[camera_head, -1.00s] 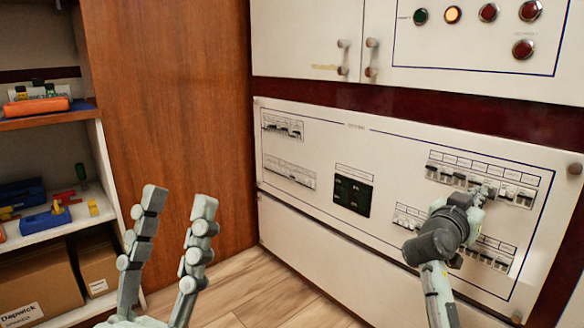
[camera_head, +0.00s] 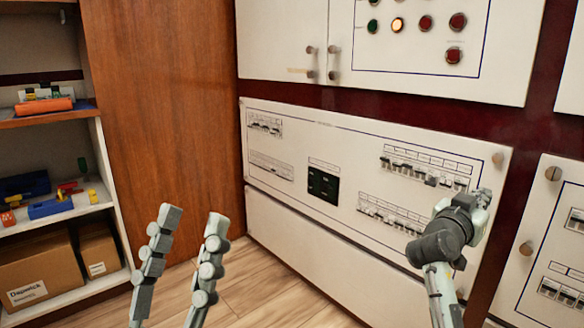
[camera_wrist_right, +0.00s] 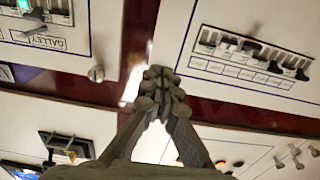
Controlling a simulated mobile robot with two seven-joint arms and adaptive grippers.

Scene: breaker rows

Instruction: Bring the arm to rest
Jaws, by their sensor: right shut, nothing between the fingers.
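My right arm is stretched toward the white breaker panel (camera_head: 330,245). My right gripper (camera_head: 484,198) is in front of the panel's right edge, right of the breaker rows. In the right wrist view its fingers (camera_wrist_right: 160,82) meet at the tips with nothing between them. A breaker row also shows there (camera_wrist_right: 250,55), apart from the fingertips. In the head view the upper right breaker row (camera_head: 425,168) is clear of the gripper. The lower right row (camera_head: 392,212) is partly hidden at its right end by my arm. My left gripper (camera_head: 192,215) is open and empty, low in front of the floor.
A cabinet with lamps and buttons (camera_head: 415,22) is above the panel. Another breaker panel (camera_head: 540,255) stands at the right. Shelves with toys and cardboard boxes (camera_head: 40,270) are at the left, beside a brown wooden side (camera_head: 165,120). Open floor (camera_head: 265,285) lies between.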

